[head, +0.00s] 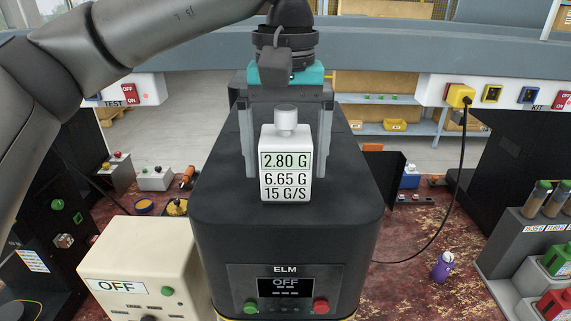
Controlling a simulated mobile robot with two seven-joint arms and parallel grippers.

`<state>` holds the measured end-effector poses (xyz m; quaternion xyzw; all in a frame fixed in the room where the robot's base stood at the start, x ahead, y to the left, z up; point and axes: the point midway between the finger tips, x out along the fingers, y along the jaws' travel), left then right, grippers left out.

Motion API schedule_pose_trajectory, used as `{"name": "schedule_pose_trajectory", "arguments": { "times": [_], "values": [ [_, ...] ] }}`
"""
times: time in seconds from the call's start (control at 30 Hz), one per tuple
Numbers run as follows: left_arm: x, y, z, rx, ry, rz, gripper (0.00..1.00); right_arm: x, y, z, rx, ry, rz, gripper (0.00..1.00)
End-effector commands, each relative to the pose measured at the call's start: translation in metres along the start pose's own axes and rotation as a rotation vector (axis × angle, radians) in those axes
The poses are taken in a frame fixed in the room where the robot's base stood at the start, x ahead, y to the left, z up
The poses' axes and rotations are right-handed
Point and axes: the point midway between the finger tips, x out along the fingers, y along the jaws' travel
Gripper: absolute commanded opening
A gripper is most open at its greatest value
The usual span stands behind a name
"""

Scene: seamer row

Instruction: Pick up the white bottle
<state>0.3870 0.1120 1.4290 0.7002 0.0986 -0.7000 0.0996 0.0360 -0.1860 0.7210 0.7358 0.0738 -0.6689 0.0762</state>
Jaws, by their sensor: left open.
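The white bottle (285,194) is a square-bodied container with a round white cap and a label reading 2.80 G, 6.65 G and 15 G/S. It appears upright on the top of the black ELM machine (215,195), near its front edge. My left gripper (286,166) is over the machine, pointing down, with its teal and black body above and behind the bottle's cap. Its two fingers are open, one on each side of the bottle in the picture, with a visible gap on both sides. I cannot tell their exact depth relative to the bottle. My right gripper is not in view.
A cream box (140,255) marked OFF stands at the lower left. A purple bottle (442,266) stands on the red worn surface at right. A black cable (462,170) hangs from a yellow plug. A grey rack (525,240) with tubes is at far right.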

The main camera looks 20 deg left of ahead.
Motion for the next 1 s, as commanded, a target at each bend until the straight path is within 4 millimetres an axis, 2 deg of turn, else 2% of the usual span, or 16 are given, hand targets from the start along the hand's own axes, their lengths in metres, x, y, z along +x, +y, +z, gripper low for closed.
{"name": "schedule_pose_trajectory", "arguments": {
  "times": [0.2, 0.9, 1.0],
  "values": [
    [0.0008, -0.0001, -0.0001, -0.001, 0.0, 0.0, 0.98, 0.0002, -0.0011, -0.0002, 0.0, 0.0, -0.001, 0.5],
    [0.0002, 0.0, -0.0001, 0.0, 0.001, 0.0, 0.19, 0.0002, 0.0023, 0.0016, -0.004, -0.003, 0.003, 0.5],
    [-0.0002, 0.0001, -0.0001, 0.0, 0.001, 0.001, 0.14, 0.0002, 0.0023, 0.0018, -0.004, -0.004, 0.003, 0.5]
  ]
}}
